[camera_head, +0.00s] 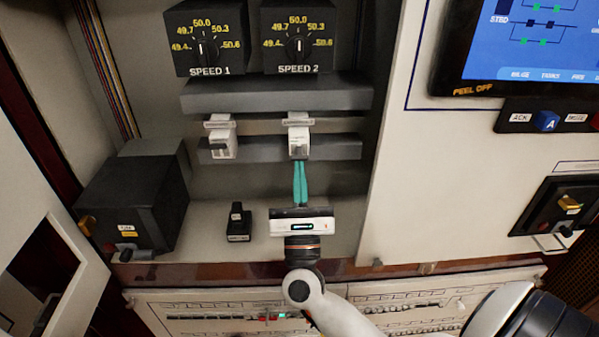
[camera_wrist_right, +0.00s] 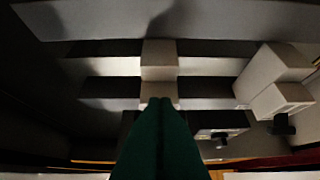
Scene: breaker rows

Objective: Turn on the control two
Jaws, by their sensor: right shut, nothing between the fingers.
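Two small white breakers are mounted on the grey rail inside the open cabinet, a left one (camera_head: 222,142) and a right one (camera_head: 299,140). Each has a small label above it, too small to read. The right one sits below SPEED 2. My right gripper (camera_head: 300,164) is shut and empty, its teal fingers pointing up at the lower end of the right breaker. In the right wrist view the closed fingertips (camera_wrist_right: 160,104) overlap the lower part of a pale breaker (camera_wrist_right: 158,68). I cannot tell whether they touch. My left gripper is not in view.
SPEED 1 (camera_head: 205,45) and SPEED 2 (camera_head: 298,45) dials sit above a grey duct (camera_head: 275,96). A black box (camera_head: 130,205) stands left, and a small black switch (camera_head: 239,223) is on the cabinet floor. A white panel with a screen (camera_head: 535,40) is right.

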